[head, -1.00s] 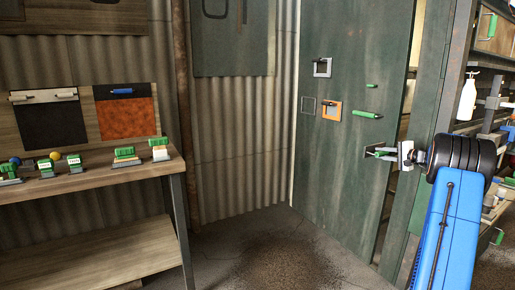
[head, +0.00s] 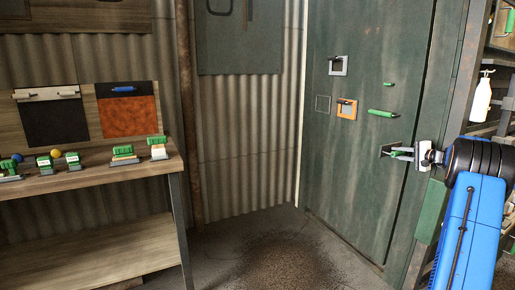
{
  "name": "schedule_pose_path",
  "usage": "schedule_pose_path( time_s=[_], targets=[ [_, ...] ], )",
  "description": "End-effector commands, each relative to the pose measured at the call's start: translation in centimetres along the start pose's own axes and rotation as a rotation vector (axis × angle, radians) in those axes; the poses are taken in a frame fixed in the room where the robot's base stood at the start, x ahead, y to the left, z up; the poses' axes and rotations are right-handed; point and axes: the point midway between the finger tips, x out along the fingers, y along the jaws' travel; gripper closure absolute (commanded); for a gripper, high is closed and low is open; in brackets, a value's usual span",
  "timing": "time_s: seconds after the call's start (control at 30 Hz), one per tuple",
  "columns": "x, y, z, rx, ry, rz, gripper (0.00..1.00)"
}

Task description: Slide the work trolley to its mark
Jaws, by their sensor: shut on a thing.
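My gripper (head: 412,155) is at the right, shut on the small green handle (head: 398,152) of a tall dark green door panel (head: 365,165). The jaws hide part of this handle. The panel stands upright, with its right edge close against the green post. It also carries a longer green bar handle (head: 383,113), an orange-framed fitting (head: 347,109) and a grey-framed fitting (head: 338,65). I cannot make out a work trolley or a mark for one in this view.
A wooden bench (head: 90,171) with a lower shelf stands at the left, holding several green-topped blocks. Shelving with a white pump bottle (head: 482,97) is at the far right. The concrete floor (head: 232,232) between bench and panel is clear, with a dark stain.

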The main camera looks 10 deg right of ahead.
Motion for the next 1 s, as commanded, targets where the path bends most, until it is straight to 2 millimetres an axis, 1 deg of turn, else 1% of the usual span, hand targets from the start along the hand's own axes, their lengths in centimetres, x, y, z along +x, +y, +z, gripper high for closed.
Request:
schedule_pose_path(
  time_s=[0.57,1.0],
  targets=[
    [0.03,0.23,-0.01,0.002,-0.002,0.003,1.00],
    [0.00,0.21,-0.58,0.002,0.000,0.003,1.00]
  ],
)
